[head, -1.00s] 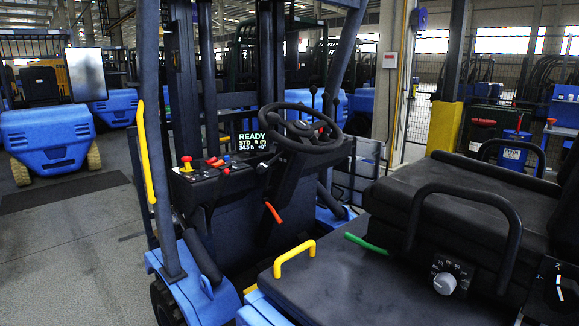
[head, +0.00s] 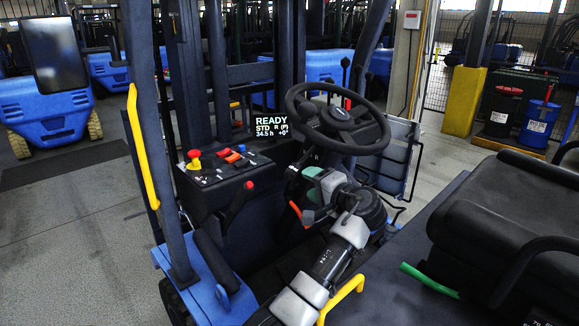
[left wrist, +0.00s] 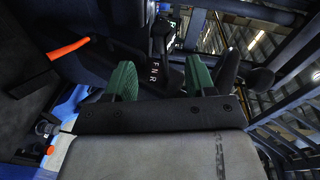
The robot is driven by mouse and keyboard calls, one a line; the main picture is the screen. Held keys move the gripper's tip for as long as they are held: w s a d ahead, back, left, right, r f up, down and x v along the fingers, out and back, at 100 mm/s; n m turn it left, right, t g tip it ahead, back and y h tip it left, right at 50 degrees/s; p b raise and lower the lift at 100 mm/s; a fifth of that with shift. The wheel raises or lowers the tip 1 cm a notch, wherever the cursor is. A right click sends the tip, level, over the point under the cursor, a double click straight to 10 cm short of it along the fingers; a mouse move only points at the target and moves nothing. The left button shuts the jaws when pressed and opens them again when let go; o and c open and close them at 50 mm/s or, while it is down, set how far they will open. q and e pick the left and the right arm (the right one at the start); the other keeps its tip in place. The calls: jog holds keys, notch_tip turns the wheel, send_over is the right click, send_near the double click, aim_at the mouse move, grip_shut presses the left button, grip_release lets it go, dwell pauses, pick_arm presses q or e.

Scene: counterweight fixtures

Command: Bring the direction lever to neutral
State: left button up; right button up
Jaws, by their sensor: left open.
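The direction lever (left wrist: 160,32) shows in the left wrist view as a black stalk with a dark knob, with the letters F, N and R marked on it. My left gripper (left wrist: 160,76) has its two green-padded fingers apart, one on each side of the lever in the picture. I see no finger touching it. In the head view my left gripper (head: 320,182) is just below the steering wheel (head: 338,118), where the lever is hidden. The display (head: 270,126) reads READY, STD, R and (P). My right gripper is out of view.
An orange handle (head: 296,210) stands close left of my gripper and also shows in the left wrist view (left wrist: 68,48). A console (head: 215,172) with a red-and-yellow button is further left. A yellow grab handle (head: 340,298) and the seat (head: 500,215) are near my arm.

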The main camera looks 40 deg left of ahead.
aim_at(287, 172)
pick_arm(q)
jog(key=x, duration=0.1)
jog(key=p+x, duration=0.1)
jog(key=x, duration=0.1)
jog(key=p+x, duration=0.1)
jog(key=x, duration=0.1)
jog(key=shift+s+a+r, duration=0.15)
jog(key=shift+s+r, duration=0.1)
jog(key=shift+r, duration=0.1)
jog(key=p+x, duration=0.1)
jog(key=x, duration=0.3)
jog(key=shift+w+f, duration=0.15)
jog(key=shift+a+f, duration=0.2)
jog(key=shift+a, duration=0.4)
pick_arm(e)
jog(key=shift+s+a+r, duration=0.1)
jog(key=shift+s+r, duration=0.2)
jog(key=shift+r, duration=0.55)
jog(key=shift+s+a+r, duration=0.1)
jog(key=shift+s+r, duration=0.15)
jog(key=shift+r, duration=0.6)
